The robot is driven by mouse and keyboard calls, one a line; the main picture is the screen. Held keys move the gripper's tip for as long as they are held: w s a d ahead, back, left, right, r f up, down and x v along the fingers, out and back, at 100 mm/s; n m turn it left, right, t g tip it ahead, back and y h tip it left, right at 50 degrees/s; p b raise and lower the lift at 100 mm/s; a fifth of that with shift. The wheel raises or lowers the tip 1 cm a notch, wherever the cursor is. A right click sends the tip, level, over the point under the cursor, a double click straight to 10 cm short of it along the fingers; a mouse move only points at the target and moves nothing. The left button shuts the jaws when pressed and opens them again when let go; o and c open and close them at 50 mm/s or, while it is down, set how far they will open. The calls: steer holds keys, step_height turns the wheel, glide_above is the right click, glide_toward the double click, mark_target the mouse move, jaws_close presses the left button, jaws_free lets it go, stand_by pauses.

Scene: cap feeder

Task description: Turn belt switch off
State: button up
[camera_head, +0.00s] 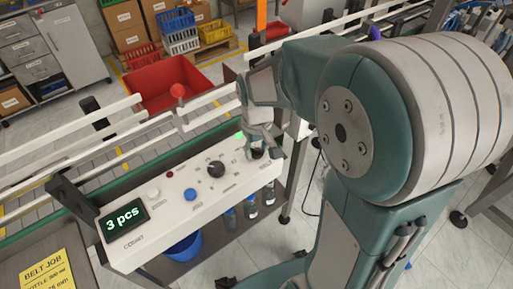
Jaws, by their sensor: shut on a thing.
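The white control panel (155,227) runs along the front of the conveyor. It carries a display reading "3 pcs" (123,218), a blue button (190,194), a white button (153,192), a small red button (170,174) and a black dial (215,169). A green light (240,135) glows near the panel's right end. My gripper (258,153) is at that right end, pointing down, shut on a dark knob that appears to be the belt switch. The fingers hide most of the knob, so its pointer direction cannot be told.
A red bin (170,83) stands behind the white guide rails. Several small bottles (250,206) and a blue bucket (184,246) are below the panel. A yellow "BELT JOB" sheet (46,277) lies at lower left. My arm covers the right side.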

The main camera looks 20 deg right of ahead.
mark_target(256, 148)
steer(key=o, duration=1.2)
steer(key=shift+c, duration=0.2)
steer(key=shift+a, duration=0.1)
steer(key=shift+r, duration=0.1)
step_height(256, 148, up, 12)
steer(key=shift+w, duration=0.1)
steer(key=s+m+t, duration=0.2)
steer(key=s+t, duration=0.3)
steer(key=s, duration=0.9)
steer(key=shift+s+r+t, duration=0.15)
steer(key=shift+r+t, duration=0.15)
steer(key=shift+r, duration=0.15)
